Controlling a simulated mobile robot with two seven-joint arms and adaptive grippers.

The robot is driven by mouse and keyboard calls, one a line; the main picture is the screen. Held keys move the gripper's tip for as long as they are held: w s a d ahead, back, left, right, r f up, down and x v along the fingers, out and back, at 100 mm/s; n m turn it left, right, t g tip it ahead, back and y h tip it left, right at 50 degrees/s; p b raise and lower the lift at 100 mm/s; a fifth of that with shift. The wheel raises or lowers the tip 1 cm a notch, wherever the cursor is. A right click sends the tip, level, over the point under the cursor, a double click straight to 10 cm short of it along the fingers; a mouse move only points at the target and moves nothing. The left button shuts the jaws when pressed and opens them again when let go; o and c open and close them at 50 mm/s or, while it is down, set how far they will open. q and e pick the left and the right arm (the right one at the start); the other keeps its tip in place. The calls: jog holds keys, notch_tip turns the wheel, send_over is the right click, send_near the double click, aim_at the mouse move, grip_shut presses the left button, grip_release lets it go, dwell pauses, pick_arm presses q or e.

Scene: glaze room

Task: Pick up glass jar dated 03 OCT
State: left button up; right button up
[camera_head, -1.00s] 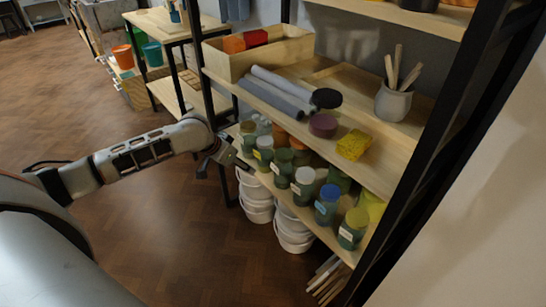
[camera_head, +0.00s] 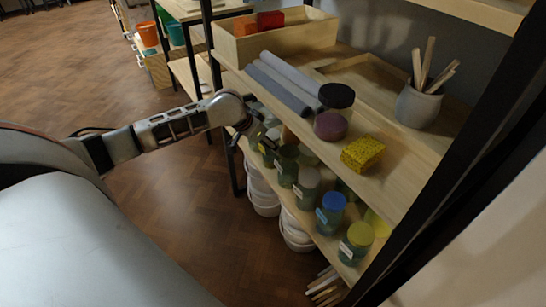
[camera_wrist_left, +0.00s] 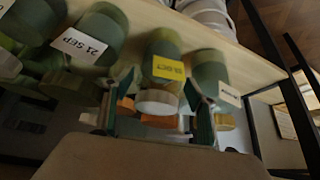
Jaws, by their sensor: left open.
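In the left wrist view, a green-filled glass jar (camera_wrist_left: 164,50) with a yellow label reading 03 OCT and a pale lid appears upside down. My left gripper (camera_wrist_left: 154,112) is open, with one finger to each side of that lid in the picture. I cannot tell whether the lid is between the fingertips or beyond them. In the head view, my left gripper (camera_head: 250,130) is at the lower shelf's far-left end, by the jars. It partly hides the jars there. My right gripper is not in view.
A jar labelled 21 SEP (camera_wrist_left: 90,40) and another white-labelled jar (camera_wrist_left: 212,72) stand close on either side. Jars with blue (camera_head: 333,200) and yellow (camera_head: 359,234) lids stand nearer. The upper shelf (camera_head: 395,185) overhangs them. White buckets (camera_head: 264,195) are below.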

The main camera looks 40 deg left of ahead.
pick_arm(q)
jog(key=b+x, duration=0.1)
jog(key=x, duration=0.2)
jog(key=shift+w+f, duration=0.1)
jog(key=shift+f, duration=0.25)
jog(key=shift+r, duration=0.25)
jog(key=c, duration=1.1)
jog(key=shift+r, duration=0.1)
jog(key=c, duration=0.4)
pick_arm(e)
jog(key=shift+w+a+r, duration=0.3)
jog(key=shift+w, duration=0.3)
